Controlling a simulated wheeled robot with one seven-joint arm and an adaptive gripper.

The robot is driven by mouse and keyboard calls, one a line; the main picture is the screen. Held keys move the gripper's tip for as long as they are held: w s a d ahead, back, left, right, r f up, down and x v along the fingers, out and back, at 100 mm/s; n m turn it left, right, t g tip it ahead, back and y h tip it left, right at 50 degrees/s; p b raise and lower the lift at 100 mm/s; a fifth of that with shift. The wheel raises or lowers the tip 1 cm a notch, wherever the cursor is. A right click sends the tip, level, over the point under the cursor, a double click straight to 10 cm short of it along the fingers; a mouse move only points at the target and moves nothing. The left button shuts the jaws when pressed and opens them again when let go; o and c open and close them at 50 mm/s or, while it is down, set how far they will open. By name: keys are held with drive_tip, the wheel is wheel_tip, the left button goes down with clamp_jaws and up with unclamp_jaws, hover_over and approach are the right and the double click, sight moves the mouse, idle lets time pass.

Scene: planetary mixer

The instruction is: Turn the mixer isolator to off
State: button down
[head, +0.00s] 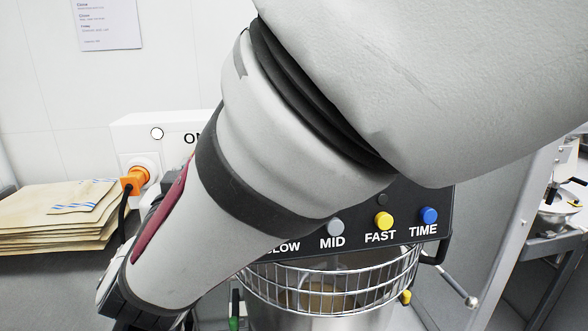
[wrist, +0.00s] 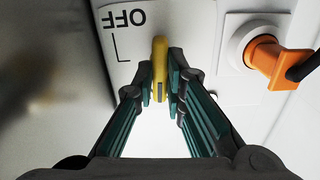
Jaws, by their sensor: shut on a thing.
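The isolator's yellow handle (wrist: 159,52) stands edge-on and upright in the wrist view, in front of a white panel (wrist: 195,60). My gripper (wrist: 160,82) is shut on the handle, with a finger on each side. The word OFF (wrist: 125,18) shows upside down to the left of the handle, with a thin marker line below it. I cannot tell exactly which mark the handle points to. In the head view the white isolator box (head: 140,126) shows part of the word ON; my arm hides the handle and gripper there.
Brown paper sacks (head: 50,222) are stacked at left. The mixer's control panel (head: 440,205) and wire bowl guard (head: 350,290) stand right of and behind my arm.

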drive_tip(key=shift+m+b, duration=1)
drive_tip(key=shift+b, duration=1.25)
drive_tip(key=shift+s+a+b, duration=0.15)
drive_tip(key=shift+s+b, duration=0.1)
drive_tip(key=shift+b, duration=0.55)
drive_tip(key=shift+s+m+b, duration=0.2)
drive_tip(key=shift+m+b, duration=0.2)
drive_tip(key=shift+b, duration=0.6)
drive_tip(key=shift+a+f+m+b, duration=0.1)
drive_tip(key=shift+m+b, duration=0.3)
drive_tip(key=shift+b, duration=0.2)
drive_tip(key=shift+w+b, duration=0.3)
drive_tip(key=shift+b, duration=0.2)
